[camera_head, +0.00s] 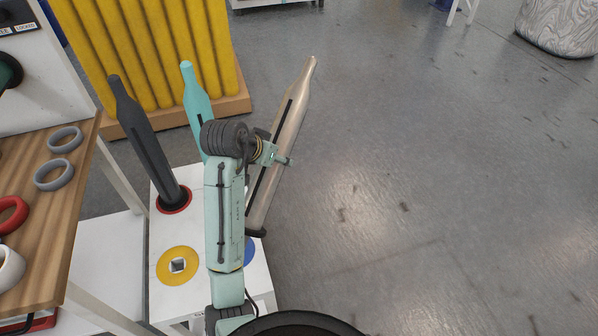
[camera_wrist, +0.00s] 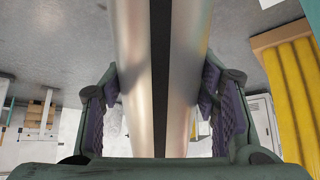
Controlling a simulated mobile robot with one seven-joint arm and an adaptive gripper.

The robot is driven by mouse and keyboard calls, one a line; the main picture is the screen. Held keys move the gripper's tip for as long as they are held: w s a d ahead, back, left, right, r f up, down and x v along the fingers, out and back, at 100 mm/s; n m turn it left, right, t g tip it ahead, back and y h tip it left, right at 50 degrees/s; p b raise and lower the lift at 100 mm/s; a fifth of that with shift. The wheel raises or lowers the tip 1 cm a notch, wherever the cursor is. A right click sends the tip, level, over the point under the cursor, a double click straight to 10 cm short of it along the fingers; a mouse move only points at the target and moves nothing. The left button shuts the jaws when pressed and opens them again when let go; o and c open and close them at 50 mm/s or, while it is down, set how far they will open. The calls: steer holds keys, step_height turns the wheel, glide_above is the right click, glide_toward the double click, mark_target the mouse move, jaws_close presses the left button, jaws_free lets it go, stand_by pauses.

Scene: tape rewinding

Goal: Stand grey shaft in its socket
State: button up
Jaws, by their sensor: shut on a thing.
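A pale beige-grey metallic shaft (camera_head: 290,120) with a black slot is in my gripper (camera_head: 272,153). It leans, with its narrow top up to the right and its dark lower end near the blue socket (camera_head: 250,252). My arm hides part of this socket, and I cannot tell if the shaft's end touches anything. In the wrist view the shaft (camera_wrist: 130,75) runs between the two finger pads of my gripper (camera_wrist: 160,105). A dark grey shaft (camera_head: 141,130) stands tilted in the red socket (camera_head: 186,203). The yellow socket (camera_head: 165,267) is empty of any shaft and shows a square centre.
A teal shaft (camera_head: 196,103) stands behind my arm, its base hidden. The sockets are on a white stand (camera_head: 205,295). A wooden table (camera_head: 60,215) with rings is at the left, and a yellow ribbed panel (camera_head: 150,60) behind. Open floor (camera_head: 430,170) lies to the right.

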steer(key=s+a+r+t+h+p, duration=0.1)
steer(key=s+a+r+t+h, duration=0.3)
steer(key=s+a+r+t, duration=0.4)
steer(key=shift+s+a+r+h, duration=0.3)
steer(key=shift+s+a+r, duration=0.8)
steer(key=shift+s+a, duration=1.4)
steer(key=shift+w+a+t, duration=0.25)
steer(key=shift+t, duration=0.25)
step_height(320, 180, down, 16)
steer(key=b, duration=1.1)
steer(key=shift+r+b, duration=0.25)
steer(key=shift+b, duration=0.05)
steer(key=shift+f+b, duration=0.7)
steer(key=shift+b, duration=0.1)
